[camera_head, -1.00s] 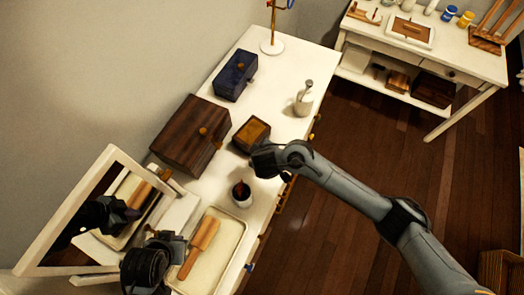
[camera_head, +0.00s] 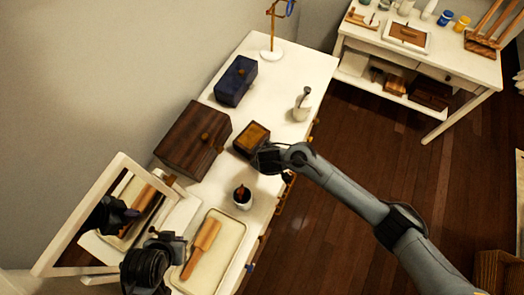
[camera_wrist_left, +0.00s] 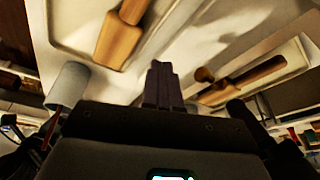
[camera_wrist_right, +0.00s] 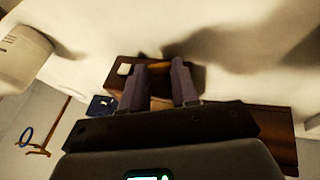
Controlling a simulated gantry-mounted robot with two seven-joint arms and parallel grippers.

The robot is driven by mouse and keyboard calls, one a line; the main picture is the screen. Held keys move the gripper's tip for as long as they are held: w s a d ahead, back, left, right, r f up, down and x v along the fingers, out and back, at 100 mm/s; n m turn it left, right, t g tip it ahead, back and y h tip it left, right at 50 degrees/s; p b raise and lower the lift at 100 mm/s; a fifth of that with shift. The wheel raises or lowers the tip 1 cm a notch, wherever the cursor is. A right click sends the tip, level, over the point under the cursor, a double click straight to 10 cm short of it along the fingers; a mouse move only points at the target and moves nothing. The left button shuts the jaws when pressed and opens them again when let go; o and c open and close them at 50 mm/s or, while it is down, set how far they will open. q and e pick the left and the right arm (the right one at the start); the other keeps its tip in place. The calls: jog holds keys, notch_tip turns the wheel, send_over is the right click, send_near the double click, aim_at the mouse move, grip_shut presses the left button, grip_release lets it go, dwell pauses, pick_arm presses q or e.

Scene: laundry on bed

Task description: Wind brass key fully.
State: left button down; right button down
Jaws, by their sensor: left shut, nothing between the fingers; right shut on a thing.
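A small dark wooden box (camera_head: 252,136) with an amber top stands on the white table. My right gripper (camera_head: 260,155) is at its near right side. In the right wrist view, the fingers of that gripper (camera_wrist_right: 158,72) are a little apart against the box (camera_wrist_right: 122,73), with a brass-coloured part (camera_wrist_right: 158,66) showing between their tips. I take this as the key; its shape is mostly hidden. My left gripper (camera_head: 168,240) is shut and empty above the table, by the mirror and tray. Its closed fingers also show in the left wrist view (camera_wrist_left: 161,72).
A larger wooden box (camera_head: 190,142) and a blue box (camera_head: 236,80) stand behind. A dark-filled cup (camera_head: 242,201), a tray (camera_head: 232,245) with a wooden paddle (camera_head: 204,240), a grey-white vessel (camera_head: 301,108) and a tilted mirror (camera_head: 70,220) are nearby.

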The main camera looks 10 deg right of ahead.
jog(key=p, duration=0.2)
jog(key=g+y+p, duration=0.1)
jog(key=p, duration=0.1)
jog(key=r+g+y+p, duration=0.1)
jog(key=p, duration=0.1)
jog(key=shift+w+d+m+p, duration=0.25)
jog(key=shift+d+m+p, duration=0.05)
jog(key=shift+m, duration=0.1)
jog(key=shift+w+f+g+y+p, duration=0.1)
jog(key=shift+f+g+y+p, duration=0.2)
jog(key=shift+f+y+p, duration=0.1)
jog(key=c, duration=0.8)
grip_release()
jog(key=shift+c, duration=0.2)
jog(key=shift+d+r, duration=0.15)
jog(key=shift+r, duration=0.4)
jog(key=p+v, duration=0.2)
jog(key=v, duration=0.7)
jog(key=shift+s+r+p, duration=0.25)
jog(key=shift+r+p, duration=0.05)
